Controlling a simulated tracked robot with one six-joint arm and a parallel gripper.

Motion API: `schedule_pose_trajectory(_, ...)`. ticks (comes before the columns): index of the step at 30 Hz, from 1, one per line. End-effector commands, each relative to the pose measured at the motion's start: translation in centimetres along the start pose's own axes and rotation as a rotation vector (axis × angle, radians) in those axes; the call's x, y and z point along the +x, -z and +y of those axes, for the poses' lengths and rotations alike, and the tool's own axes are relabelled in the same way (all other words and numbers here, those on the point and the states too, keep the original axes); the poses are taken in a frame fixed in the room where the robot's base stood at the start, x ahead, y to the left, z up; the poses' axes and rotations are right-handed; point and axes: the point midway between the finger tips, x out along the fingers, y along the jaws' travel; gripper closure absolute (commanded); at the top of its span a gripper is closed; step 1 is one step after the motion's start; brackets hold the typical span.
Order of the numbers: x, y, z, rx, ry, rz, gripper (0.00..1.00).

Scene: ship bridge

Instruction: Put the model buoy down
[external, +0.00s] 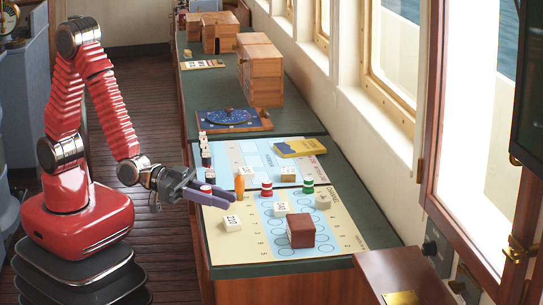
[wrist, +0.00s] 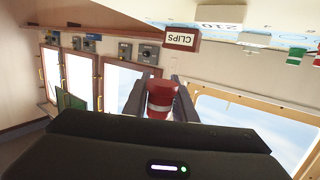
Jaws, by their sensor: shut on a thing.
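My gripper (external: 212,195) reaches in from the left over the near chart's left edge. It is shut on a small red and white model buoy (external: 207,188). In the wrist view the buoy (wrist: 160,98) sits between the two fingers, its red body banded with white. The wrist picture is turned over, with the table along the top. I cannot tell how high the buoy is above the chart. Another red and white buoy (external: 266,188) and a green and white buoy (external: 308,186) stand farther right; the green one also shows in the wrist view (wrist: 296,56).
The near chart (external: 250,245) has printed circles and carries white numbered blocks (external: 232,223) and a red-brown box (external: 300,232). An orange upright piece (external: 239,187) stands close to my fingers. A yellow book (external: 300,148) lies farther back.

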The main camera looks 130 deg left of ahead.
Motion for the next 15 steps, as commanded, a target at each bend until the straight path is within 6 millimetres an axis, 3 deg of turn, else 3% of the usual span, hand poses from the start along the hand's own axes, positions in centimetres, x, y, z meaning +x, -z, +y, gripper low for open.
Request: schedule_pose_trajectory(15, -0.8, 1.6, -8.7, -0.061, 0.395, 0.000, 0.96)
